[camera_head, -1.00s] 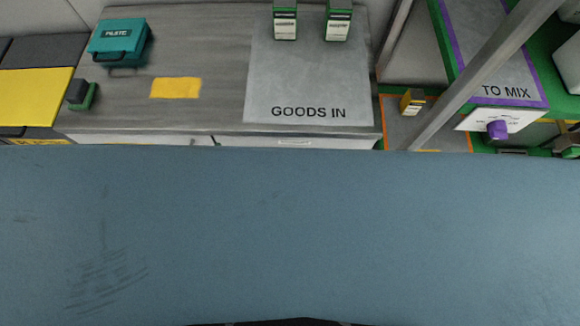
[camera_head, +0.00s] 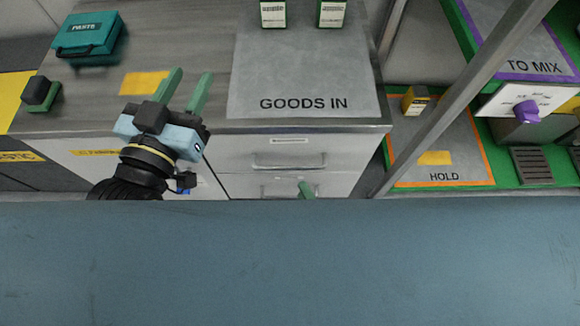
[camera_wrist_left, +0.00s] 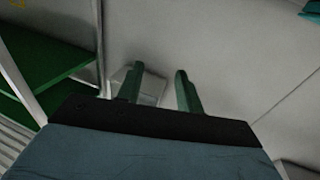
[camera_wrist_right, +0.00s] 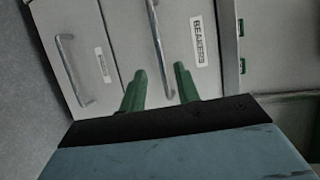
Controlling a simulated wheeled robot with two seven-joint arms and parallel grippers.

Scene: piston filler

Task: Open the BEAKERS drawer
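The BEAKERS drawer (camera_wrist_right: 180,25) shows in the right wrist view as a grey front with a bar handle (camera_wrist_right: 157,45) and a white label. It looks shut. My right gripper's fingers (camera_wrist_right: 160,86) are apart and empty, over the drawer fronts near the lower end of that handle; contact cannot be told. In the head view only a green fingertip of it (camera_head: 306,190) shows, in front of the lower drawer. My left gripper (camera_head: 188,92) is open and empty, beside the worktop's front left part. Its open fingers (camera_wrist_left: 160,90) also show in the left wrist view.
The head view shows an upper drawer (camera_head: 240,150) and a lower drawer under the GOODS IN mat (camera_head: 300,75). A slanted metal post (camera_head: 460,90) stands right of them. A teal case (camera_head: 88,35) is on the worktop. A blue surface (camera_head: 290,260) fills the foreground.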

